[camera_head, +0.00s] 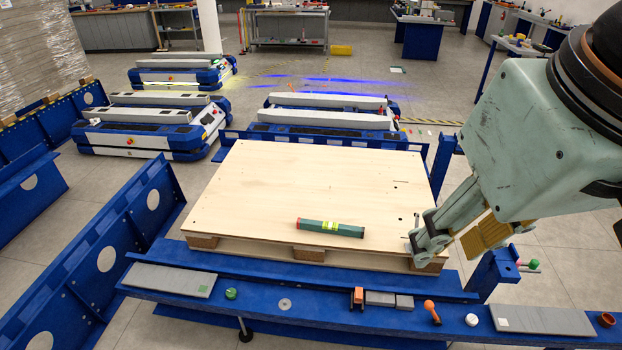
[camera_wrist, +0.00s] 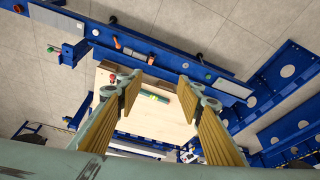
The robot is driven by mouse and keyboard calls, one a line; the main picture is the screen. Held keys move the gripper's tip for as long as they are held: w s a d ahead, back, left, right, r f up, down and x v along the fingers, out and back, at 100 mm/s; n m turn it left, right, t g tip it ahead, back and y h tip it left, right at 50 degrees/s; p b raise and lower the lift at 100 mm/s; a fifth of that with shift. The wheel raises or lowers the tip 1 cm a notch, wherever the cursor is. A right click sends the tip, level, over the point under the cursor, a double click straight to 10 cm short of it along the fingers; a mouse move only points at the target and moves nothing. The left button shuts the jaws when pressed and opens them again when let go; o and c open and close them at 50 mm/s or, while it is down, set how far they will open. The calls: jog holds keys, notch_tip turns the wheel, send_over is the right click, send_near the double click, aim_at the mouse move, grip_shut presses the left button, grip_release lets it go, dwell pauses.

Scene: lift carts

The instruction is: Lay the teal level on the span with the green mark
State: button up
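The teal level (camera_head: 330,228), a short bar with a yellow-green middle and a red left end, lies flat on the pale wooden pallet (camera_head: 265,180), near its front edge. It also shows in the wrist view (camera_wrist: 153,97), seen between my fingers but well beyond them. My gripper (camera_head: 452,240) is open and empty, to the right of the level in the head view. A green round mark (camera_head: 231,293) sits on the blue front beam (camera_head: 330,313), beside a grey plate (camera_head: 170,280) at its left end.
A second grey plate (camera_head: 543,320) lies at the beam's right end, by a white disc (camera_head: 472,320). Blue side frames (camera_head: 110,255) rise at left; low carts (camera_head: 150,125) stand behind. Most of the pallet top is clear.

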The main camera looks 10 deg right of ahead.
jog(key=shift+a, duration=0.2)
jog(key=shift+w, duration=0.15)
dwell(0.3)
